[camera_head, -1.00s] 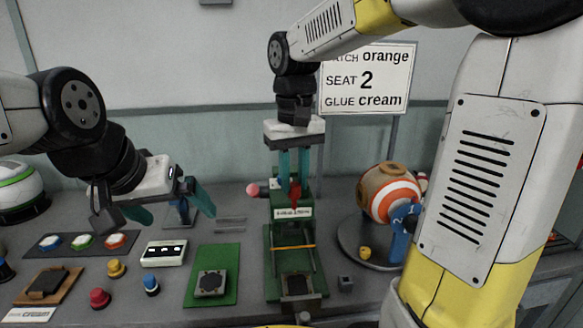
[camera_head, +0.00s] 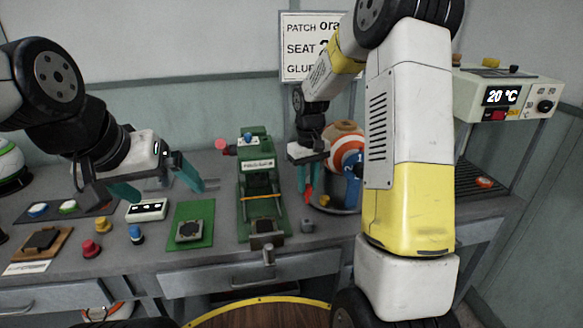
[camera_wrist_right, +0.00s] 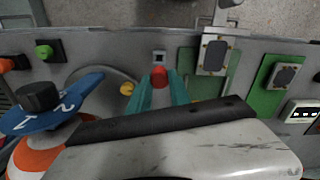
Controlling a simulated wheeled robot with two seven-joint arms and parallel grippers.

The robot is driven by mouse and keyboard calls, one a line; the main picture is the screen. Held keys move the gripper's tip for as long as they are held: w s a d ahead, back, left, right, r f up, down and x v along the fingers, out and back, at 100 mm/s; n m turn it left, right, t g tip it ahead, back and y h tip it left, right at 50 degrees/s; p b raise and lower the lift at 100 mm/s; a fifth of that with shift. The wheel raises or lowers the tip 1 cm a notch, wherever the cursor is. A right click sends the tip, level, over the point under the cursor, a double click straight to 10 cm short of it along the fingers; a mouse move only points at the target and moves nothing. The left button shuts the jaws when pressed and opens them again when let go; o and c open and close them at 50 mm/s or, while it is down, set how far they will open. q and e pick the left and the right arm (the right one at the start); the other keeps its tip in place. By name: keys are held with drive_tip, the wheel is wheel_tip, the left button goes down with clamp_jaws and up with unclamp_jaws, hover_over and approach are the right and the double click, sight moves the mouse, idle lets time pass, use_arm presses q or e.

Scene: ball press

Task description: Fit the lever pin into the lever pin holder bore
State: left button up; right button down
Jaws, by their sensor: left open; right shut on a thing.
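My right gripper (camera_head: 311,178) is shut on a red pin-like piece (camera_head: 309,194), which I take for the lever pin; it points down between the teal fingers. The right wrist view shows its red end (camera_wrist_right: 158,76) at the tips of that gripper (camera_wrist_right: 160,88). A small grey block (camera_head: 307,226) with a dark opening, likely the lever pin holder, sits on the bench just beyond the pin in the wrist view (camera_wrist_right: 159,57). The pin looks above and apart from it. My left gripper (camera_head: 169,194) is open and empty above the bench at left.
The green press (camera_head: 256,160) stands left of the right gripper. Behind that gripper are a striped orange ball (camera_head: 343,136) and a blue numbered part (camera_head: 352,162) on a turntable. A green mat (camera_head: 203,212), a white switch box (camera_head: 146,210) and coloured knobs lie at left.

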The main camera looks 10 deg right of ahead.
sight(308, 185)
drive_tip(key=shift+f, duration=0.15)
drive_tip(key=shift+f, duration=2.8)
drive_tip(key=shift+f, duration=2.35)
drive_tip(key=c, duration=1.1)
unclamp_jaws()
drive_tip(key=shift+r, duration=0.1)
wheel_tip(308, 185, up, 6)
drive_tip(key=shift+r, duration=0.8)
